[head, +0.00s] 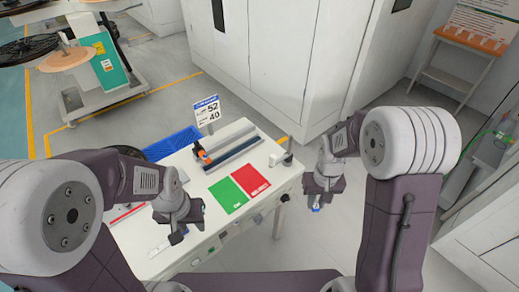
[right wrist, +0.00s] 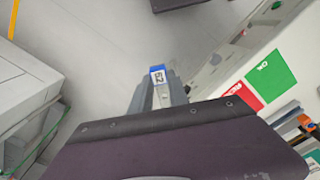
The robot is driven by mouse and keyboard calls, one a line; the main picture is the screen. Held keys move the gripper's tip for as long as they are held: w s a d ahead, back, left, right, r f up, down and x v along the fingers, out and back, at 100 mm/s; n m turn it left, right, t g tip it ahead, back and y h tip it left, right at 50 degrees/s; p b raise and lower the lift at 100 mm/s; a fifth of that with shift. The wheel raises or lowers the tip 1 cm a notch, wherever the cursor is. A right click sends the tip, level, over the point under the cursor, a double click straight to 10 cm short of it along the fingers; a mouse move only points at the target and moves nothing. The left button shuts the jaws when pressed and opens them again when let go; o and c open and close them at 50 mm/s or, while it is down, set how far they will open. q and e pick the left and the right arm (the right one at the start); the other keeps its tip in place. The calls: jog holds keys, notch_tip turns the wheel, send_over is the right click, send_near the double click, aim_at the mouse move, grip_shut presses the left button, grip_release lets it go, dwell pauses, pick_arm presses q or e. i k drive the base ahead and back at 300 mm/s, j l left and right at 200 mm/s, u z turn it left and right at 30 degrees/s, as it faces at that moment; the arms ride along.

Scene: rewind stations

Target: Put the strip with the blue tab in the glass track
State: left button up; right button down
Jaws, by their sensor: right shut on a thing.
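My right gripper (head: 316,203) is shut on a strip with a blue tab and holds it off the right side of the white table, over the floor. The blue tab (right wrist: 157,70) shows at the fingertips in the right wrist view, with a white label reading 52. Most of the strip is hidden by the gripper. My left gripper (head: 178,232) is over the table's front left part; its jaw opening is not clear. A long grey and dark-blue fixture (head: 235,150) with an orange part lies at the table's back. I cannot tell whether it holds the glass track.
The white table (head: 225,222) bears a green card (head: 228,195) and a red card (head: 252,180). A sign (head: 207,112) reading 52 and 40 stands at the back, near a blue crate (head: 172,145). White cabinets stand behind. The floor right of the table is clear.

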aim_at(239, 150)
jog(key=i+l+u, duration=0.35)
jog(key=l+u, duration=0.15)
jog(key=i+l+u, duration=0.1)
jog(key=l+u, duration=0.15)
jog(key=l, duration=0.2)
jog(key=i+l+u, duration=0.1)
jog(key=l+u, duration=0.15)
jog(key=i+l+u, duration=0.15)
jog(key=l+u, duration=1.35)
jog(key=k+l+u, duration=0.15)
jog(key=l+u, duration=0.35)
jog(key=k+l+u, duration=0.25)
jog(key=l+u, duration=0.55)
jog(key=i+l+u, duration=0.1)
jog(key=u, duration=0.2)
jog(key=l, duration=0.1)
